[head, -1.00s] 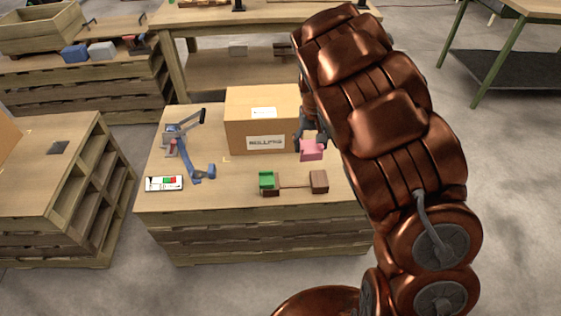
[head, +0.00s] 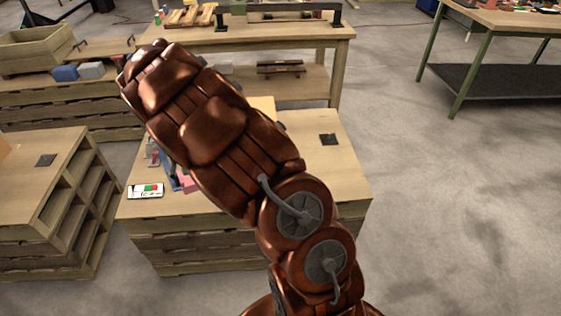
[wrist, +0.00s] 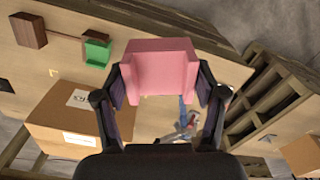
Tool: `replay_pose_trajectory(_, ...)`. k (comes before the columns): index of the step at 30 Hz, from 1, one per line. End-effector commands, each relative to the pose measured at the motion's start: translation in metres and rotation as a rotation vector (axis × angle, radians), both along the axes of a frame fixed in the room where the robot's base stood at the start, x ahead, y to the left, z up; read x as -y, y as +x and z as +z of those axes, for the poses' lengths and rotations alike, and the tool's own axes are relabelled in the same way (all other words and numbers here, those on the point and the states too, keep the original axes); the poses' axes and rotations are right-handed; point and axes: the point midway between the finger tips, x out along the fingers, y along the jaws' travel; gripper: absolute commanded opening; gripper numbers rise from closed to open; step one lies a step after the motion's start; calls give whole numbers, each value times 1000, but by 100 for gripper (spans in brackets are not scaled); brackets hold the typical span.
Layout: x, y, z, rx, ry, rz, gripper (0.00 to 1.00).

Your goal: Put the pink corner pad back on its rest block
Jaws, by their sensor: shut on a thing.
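My gripper (wrist: 160,93) is shut on the pink corner pad (wrist: 160,62), whose two sides sit between the fingers in the wrist view. In the head view only a small part of the pink pad (head: 187,183) shows past my arm. The rest block is not certain.
A cardboard box (wrist: 75,115) stands on the table at lower left in the wrist view. A blue-grey clamp-like tool (wrist: 182,122) lies beyond the pad.

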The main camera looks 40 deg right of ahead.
Motion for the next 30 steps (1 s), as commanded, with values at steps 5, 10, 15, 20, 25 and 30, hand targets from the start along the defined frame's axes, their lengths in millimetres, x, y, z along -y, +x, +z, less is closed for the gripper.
replay_pose_trajectory(5, 71, 2, -21, -2, -1, -394, 33)
replay_pose_trajectory(10, 137, -6, -43, -6, -1, -780, 33)
replay_pose_trajectory(15, 203, -22, -64, -6, -2, -1167, 33)
replay_pose_trajectory(20, 261, -43, -83, 0, -3, -1510, 33)
replay_pose_trajectory(25, 303, -66, -100, -2, -4, -1778, 33)
replay_pose_trajectory(30, 322, -78, -106, 0, -5, -1907, 34)
